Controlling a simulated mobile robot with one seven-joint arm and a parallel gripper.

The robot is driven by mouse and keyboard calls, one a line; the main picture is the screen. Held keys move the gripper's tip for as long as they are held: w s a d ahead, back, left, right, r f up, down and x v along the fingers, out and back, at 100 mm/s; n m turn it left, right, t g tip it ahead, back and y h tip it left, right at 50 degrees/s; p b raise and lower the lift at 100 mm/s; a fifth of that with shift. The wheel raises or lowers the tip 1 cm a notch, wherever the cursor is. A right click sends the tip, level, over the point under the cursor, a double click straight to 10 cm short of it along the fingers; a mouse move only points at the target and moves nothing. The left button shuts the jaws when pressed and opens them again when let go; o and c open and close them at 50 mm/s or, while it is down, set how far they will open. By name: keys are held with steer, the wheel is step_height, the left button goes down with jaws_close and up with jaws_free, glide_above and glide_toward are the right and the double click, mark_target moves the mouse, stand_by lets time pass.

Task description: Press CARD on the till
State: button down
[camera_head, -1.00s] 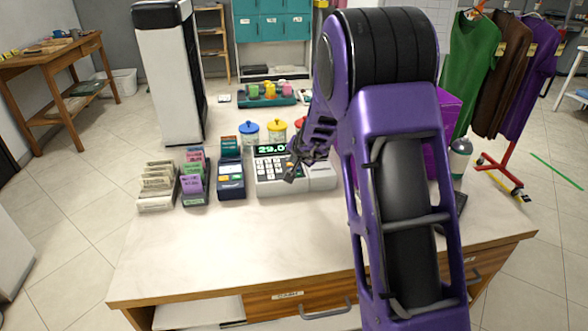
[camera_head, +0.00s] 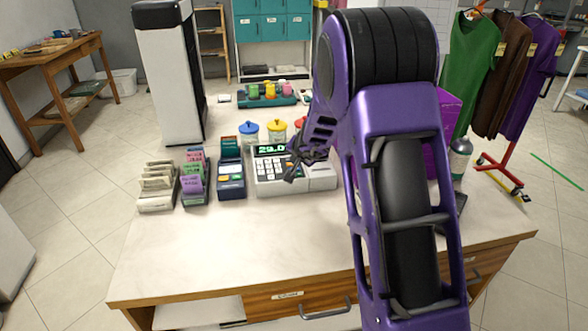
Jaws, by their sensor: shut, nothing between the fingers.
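The till (camera_head: 268,184) is a pale grey machine on the counter, with a green lit display (camera_head: 269,150) and a keypad of light keys. My gripper (camera_head: 290,178) is shut and empty, its dark fingertips pointing down over the right part of the keypad. I cannot tell whether the tips touch a key. The key labels are too small to read, so I cannot tell which key is CARD. The gripper and wrist hide part of the keypad and of the display's right end.
A dark blue card terminal (camera_head: 231,178) stands just left of the till, with card racks (camera_head: 194,180) and a ticket box (camera_head: 157,190) further left. Jars with blue, yellow and red lids (camera_head: 277,131) stand behind. The counter's front (camera_head: 220,240) is clear.

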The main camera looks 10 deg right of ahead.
steer(key=shift+f, duration=0.15)
steer(key=shift+f, duration=0.3)
steer(key=shift+f, duration=0.35)
stand_by(0.6)
steer(key=shift+r, duration=0.1)
steer(key=shift+r+p, duration=0.45)
steer(key=shift+r, duration=0.25)
steer(key=shift+r+p, duration=1.9)
steer(key=shift+r, duration=0.6)
